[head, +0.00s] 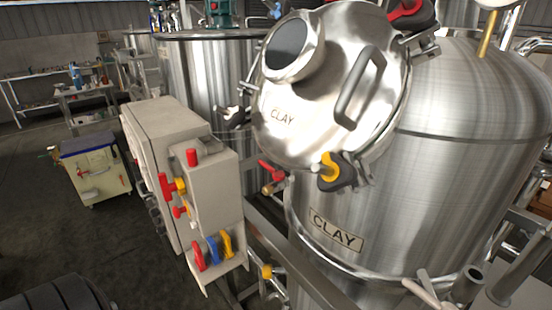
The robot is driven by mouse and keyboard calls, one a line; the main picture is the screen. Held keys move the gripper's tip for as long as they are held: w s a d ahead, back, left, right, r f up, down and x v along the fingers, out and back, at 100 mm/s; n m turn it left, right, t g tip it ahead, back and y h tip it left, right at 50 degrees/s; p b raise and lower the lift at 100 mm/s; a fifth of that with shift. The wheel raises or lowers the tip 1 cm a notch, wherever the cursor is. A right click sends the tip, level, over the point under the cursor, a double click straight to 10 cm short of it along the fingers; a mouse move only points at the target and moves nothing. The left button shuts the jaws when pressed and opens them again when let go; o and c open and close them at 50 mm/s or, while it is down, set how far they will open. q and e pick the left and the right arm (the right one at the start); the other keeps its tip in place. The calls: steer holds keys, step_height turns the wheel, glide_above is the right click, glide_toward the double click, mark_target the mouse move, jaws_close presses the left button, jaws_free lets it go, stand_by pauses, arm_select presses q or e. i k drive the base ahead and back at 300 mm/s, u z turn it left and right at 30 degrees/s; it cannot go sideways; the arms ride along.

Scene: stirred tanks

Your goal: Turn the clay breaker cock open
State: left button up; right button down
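The steel clay tank (450,190) stands at the right with a "CLAY" plate (336,233) on its wall. A round, tilted steel lid (300,128), also marked "CLAY", is at its upper front. A small brass cock with a red lever (271,173) is just below the lid's left edge. I cannot tell whether it is the breaker cock, nor whether it is open or shut. Another small brass-and-yellow fitting (266,271) is lower down by the tank's foot. Neither of my grippers is in view.
A grey control box (205,180) with red, yellow and blue handles stands left of the tank. Black clamps with a yellow knob (330,165) and a red knob (405,9) sit around the lid. Pipes (520,265) crowd the lower right. The floor (105,245) at left is partly clear.

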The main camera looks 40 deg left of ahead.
mark_target(268, 167)
steer(key=k, duration=1.35)
steer(key=u, duration=0.4)
steer(key=i, duration=0.5)
steer(key=u, duration=0.55)
steer(key=i, duration=0.8)
steer(key=z, duration=0.8)
steer(key=i, duration=0.5)
steer(key=z, duration=0.6)
